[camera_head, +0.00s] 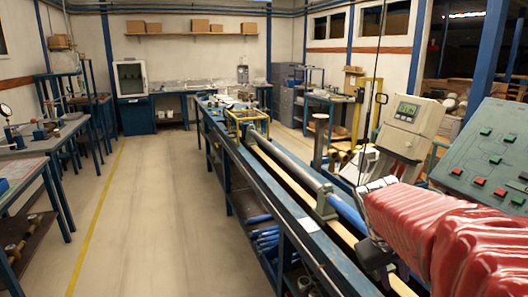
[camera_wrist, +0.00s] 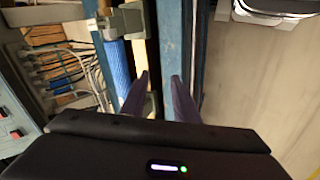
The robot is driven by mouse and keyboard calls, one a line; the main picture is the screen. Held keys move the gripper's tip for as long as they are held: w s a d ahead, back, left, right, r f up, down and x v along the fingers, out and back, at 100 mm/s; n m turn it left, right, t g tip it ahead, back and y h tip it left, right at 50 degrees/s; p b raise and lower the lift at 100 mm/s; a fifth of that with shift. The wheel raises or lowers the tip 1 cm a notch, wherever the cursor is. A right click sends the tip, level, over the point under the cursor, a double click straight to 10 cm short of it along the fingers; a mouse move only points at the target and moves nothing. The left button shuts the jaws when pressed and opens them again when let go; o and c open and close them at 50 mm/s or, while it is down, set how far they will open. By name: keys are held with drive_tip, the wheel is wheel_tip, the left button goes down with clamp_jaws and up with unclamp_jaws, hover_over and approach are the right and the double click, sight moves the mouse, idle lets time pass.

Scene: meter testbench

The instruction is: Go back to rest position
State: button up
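My gripper (camera_wrist: 162,88) shows in the wrist view as two dark fingers with a clear gap between them. It is open, and nothing shows between the fingers. Beyond the fingers lie a blue bench rail (camera_wrist: 173,45) and, to their left, a blue pipe (camera_wrist: 118,68) with a grey-green clamp block (camera_wrist: 120,22). I cannot tell the height of the fingers above the bench. In the head view the long meter testbench (camera_head: 270,195) runs from the back to the lower right. My red-covered arm fills the lower right, and I cannot make out the fingers there.
A meter display (camera_head: 407,112) and a green control panel (camera_head: 485,150) stand right of the bench. The floor aisle (camera_head: 150,210) is clear, with worktables (camera_head: 45,150) along the left. A cabinet (camera_head: 131,80) stands at the back.

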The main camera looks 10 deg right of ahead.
drive_tip(key=s+a+t+y, duration=0.2)
drive_tip(key=s+a, duration=0.2)
drive_tip(key=a, duration=0.8)
drive_tip(key=s+a+t+y, duration=0.2)
drive_tip(key=s+a, duration=0.2)
drive_tip(key=a, duration=0.8)
drive_tip(key=shift+s+n+y, duration=0.3)
drive_tip(key=shift+s+y, duration=0.05)
drive_tip(key=shift+y, duration=0.05)
